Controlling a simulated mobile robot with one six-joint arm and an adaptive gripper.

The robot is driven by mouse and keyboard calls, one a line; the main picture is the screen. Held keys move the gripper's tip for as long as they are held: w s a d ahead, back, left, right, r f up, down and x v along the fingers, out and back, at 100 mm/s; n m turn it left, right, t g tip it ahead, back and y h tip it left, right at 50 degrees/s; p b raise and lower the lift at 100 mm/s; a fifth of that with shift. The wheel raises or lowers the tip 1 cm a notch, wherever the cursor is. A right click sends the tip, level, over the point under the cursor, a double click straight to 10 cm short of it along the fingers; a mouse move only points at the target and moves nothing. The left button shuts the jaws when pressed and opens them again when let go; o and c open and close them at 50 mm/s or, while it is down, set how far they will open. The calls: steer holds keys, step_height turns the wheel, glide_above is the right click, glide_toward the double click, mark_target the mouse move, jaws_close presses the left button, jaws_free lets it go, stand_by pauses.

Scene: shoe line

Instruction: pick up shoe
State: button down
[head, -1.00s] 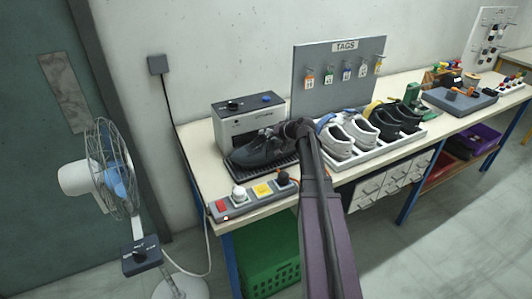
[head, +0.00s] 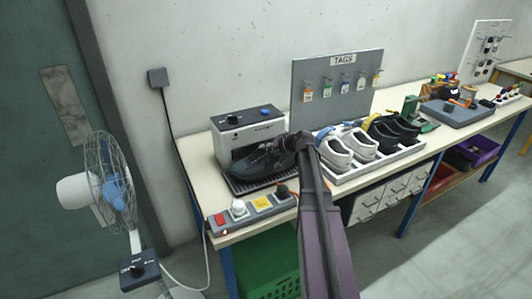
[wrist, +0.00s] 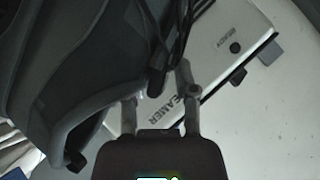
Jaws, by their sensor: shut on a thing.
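A dark grey shoe (head: 256,161) is in front of the white steamer box (head: 250,133), over a black ribbed tray (head: 262,183). I cannot tell whether its sole touches the tray. My gripper (wrist: 160,88) is shut on the shoe, at its right end in the head view; my arm hides part of that end. In the wrist view the dark shoe (wrist: 75,75) fills the left side, close against the fingers. The steamer (wrist: 215,60), with its lettering, shows behind the fingers there.
A rack (head: 372,170) of white and black shoes stands right of my arm. A grey tag board (head: 335,85) rises behind. A control strip (head: 252,208) with buttons lies at the bench's front left edge. A fan (head: 108,190) stands on the floor at left.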

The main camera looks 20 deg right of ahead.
steer(key=shift+r+p, duration=4.85)
steer(key=shift+r, duration=0.1)
steer(key=shift+s, duration=0.15)
